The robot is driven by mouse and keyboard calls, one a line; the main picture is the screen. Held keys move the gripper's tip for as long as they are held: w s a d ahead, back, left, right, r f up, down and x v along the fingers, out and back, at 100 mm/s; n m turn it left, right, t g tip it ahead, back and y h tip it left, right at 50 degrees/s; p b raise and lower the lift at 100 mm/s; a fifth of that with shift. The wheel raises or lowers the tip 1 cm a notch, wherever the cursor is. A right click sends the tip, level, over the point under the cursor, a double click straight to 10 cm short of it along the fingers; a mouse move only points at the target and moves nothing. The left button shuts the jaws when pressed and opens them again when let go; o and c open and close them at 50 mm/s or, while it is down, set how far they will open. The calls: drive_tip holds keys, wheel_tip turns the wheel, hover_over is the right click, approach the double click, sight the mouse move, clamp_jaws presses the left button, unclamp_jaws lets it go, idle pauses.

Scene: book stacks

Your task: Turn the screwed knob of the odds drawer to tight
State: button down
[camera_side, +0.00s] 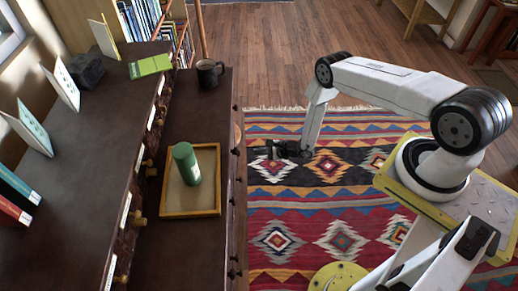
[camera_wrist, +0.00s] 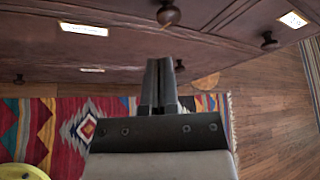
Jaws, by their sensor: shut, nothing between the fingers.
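Drawer fronts with dark round knobs fill the top of the wrist view. One knob (camera_wrist: 168,14) is just beyond my fingertips, and another knob (camera_wrist: 269,40) is farther right. White labels (camera_wrist: 83,29) sit on the drawer fronts; their words are too small to read, so I cannot tell which is the odds drawer. My gripper (camera_wrist: 162,62) is shut and empty, pointing at the drawer fronts. In the side view my gripper (camera_side: 268,151) hangs over the rug, just right of the cabinet front, apart from a small knob (camera_side: 236,151) there.
On the cabinet's lower top (camera_side: 219,250) stand a dark mug (camera_side: 208,73) and a wooden tray (camera_side: 190,213) with a green cylinder (camera_side: 187,163). Cards and books line the upper top at left. The patterned rug (camera_side: 340,240) around my gripper is clear.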

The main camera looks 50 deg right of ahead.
sight(233, 151)
drive_tip(key=shift+a, duration=0.1)
drive_tip(key=w+a, duration=0.4)
drive_tip(key=w, duration=0.1)
drive_tip(key=shift+a, duration=0.4)
idle(0.3)
drive_tip(key=shift+w+d+f, duration=0.1)
drive_tip(key=shift+d+f, duration=0.1)
drive_tip(key=shift+f, duration=0.05)
idle(0.9)
drive_tip(key=shift+w+d+r, duration=0.3)
drive_tip(key=shift+w+r, duration=0.05)
drive_tip(key=shift+r, duration=0.05)
idle(0.6)
drive_tip(key=shift+w+d+r, duration=0.15)
drive_tip(key=shift+w+d, duration=0.15)
drive_tip(key=shift+d, duration=0.05)
idle(0.6)
drive_tip(key=shift+r, duration=0.15)
drive_tip(key=shift+r, duration=0.25)
